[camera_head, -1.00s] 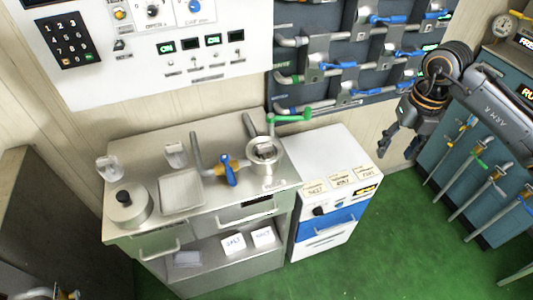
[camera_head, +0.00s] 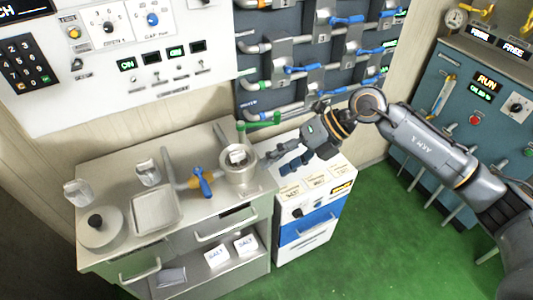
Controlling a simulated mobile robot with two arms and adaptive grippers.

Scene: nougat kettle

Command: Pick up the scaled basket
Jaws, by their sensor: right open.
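A round metal vessel (camera_head: 239,177) stands at the right end of the steel counter, with a small pale piece inside its mouth. It may be the scaled basket or hold it; I cannot tell which. My right gripper (camera_head: 277,161) is open and empty, just right of the vessel and over the white cabinet. Its fingers point left toward the vessel and seem apart from it. My left gripper is not in view.
The counter (camera_head: 120,185) also holds a lidded pot (camera_head: 100,228), a square tray (camera_head: 155,207) and a blue-handled valve (camera_head: 203,183). A green lever (camera_head: 262,120) sticks out behind the vessel. Salt boxes (camera_head: 217,256) lie on the lower shelf.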

